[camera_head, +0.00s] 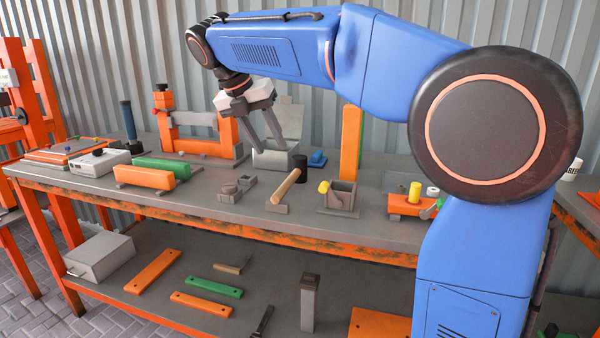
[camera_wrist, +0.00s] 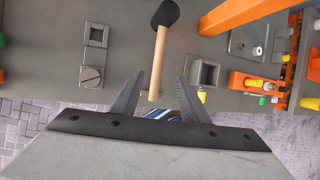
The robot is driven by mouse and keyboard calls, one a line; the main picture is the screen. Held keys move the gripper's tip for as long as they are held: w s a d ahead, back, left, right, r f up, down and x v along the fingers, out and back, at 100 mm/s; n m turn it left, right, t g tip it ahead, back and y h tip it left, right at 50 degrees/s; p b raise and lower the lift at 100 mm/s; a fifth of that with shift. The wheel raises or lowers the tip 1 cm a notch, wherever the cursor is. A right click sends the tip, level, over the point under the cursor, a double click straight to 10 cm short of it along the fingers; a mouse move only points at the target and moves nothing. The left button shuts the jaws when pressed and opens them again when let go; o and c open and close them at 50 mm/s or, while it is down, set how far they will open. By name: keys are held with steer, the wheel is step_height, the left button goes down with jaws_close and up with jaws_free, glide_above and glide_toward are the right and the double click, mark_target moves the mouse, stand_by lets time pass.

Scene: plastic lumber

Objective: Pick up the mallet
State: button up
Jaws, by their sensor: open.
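The mallet (camera_head: 286,186) has a light wooden handle and a dark head. It is on the grey workbench top (camera_head: 220,215), its handle end toward the front edge and its head farther back. In the wrist view the mallet (camera_wrist: 160,55) points away from me, with the black head at the top and the handle end between my fingers in the picture. My gripper (camera_head: 268,143) is open and empty. In the head view it hangs above the bench, higher than the mallet and a little behind and left of it. The fingers look apart from the handle.
A small grey open box with a yellow item (camera_head: 341,197) stands right of the mallet. Small grey blocks (camera_head: 229,192) lie left of it. An open grey case (camera_head: 272,158) and an orange upright post (camera_head: 351,140) stand behind. A lower shelf holds planks.

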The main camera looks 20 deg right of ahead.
mark_target(287, 179)
steer(key=x, duration=1.3)
steer(key=shift+w+a+f, duration=0.1)
steer(key=shift+w+a, duration=0.05)
steer(key=shift+a, duration=0.05)
jaws_close()
